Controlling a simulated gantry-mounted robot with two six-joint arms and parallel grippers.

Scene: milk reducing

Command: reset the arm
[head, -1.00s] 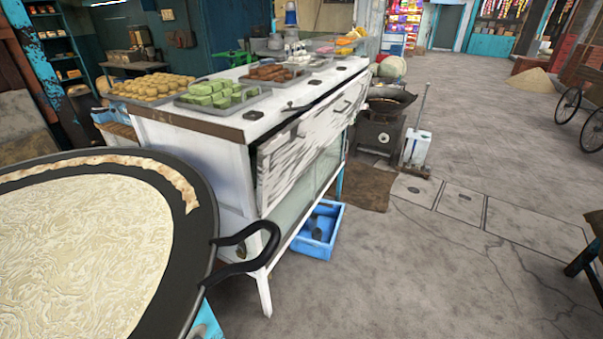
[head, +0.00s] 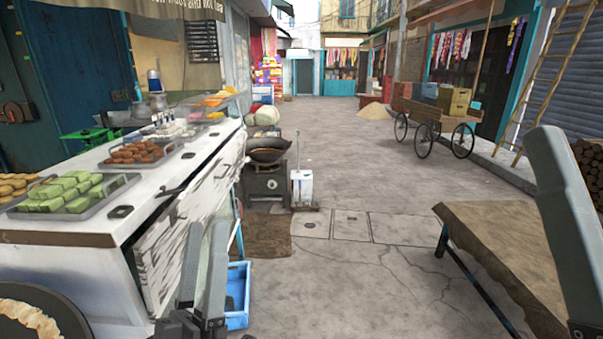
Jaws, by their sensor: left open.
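My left gripper (head: 207,232) is at the lower middle left of the head view, its two grey fingers pointing up with a narrow gap between them. It is open and holds nothing that I can see. It appears in front of the white sweets counter's (head: 140,222) right side and the blue crate (head: 238,290); I cannot tell how far off they are. At the right edge a large grey part of my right gripper (head: 566,205) shows. Only one finger is clear, so its opening cannot be told. The wide black pan (head: 72,318) shows only partly at the lower left.
Trays of green sweets (head: 72,190) and brown sweets (head: 138,151) sit on the counter. A dark wok (head: 266,150) on a stove stands beyond it, near a white container (head: 303,186). A cloth-covered bench (head: 505,250) is at right. The paved middle is clear.

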